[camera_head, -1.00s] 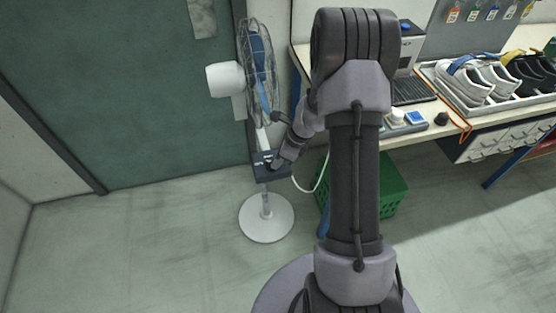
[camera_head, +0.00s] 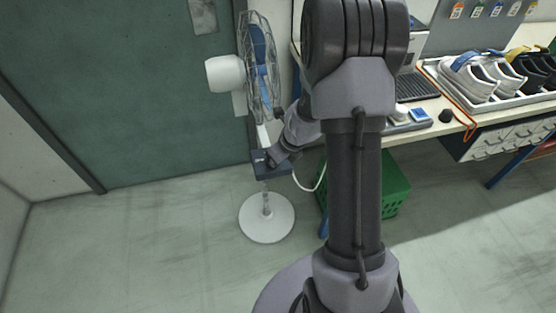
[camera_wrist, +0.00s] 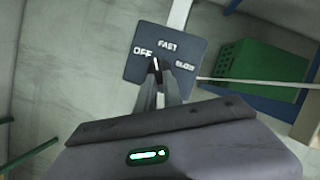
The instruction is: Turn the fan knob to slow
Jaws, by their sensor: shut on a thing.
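The fan (camera_head: 258,65) stands by the green door, with a white round base (camera_head: 267,218) on the floor. Its dark control box (camera_head: 259,171) sits on the pole; in the wrist view the panel (camera_wrist: 138,70) reads OFF at left, FAST at top and SLOW at right. My gripper (camera_wrist: 157,68) is shut on the fan knob (camera_wrist: 155,62) at the panel's middle. A white mark on the knob points up, slightly left, between OFF and FAST. The fingers hide most of the knob. In the head view my gripper (camera_head: 272,160) is at the box.
A workbench (camera_head: 470,125) at right holds shoes on a tray (camera_head: 505,100), a keyboard and small devices. A green crate (camera_head: 392,188) is below it. A white cable (camera_head: 312,187) runs from the box. The floor at left is clear.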

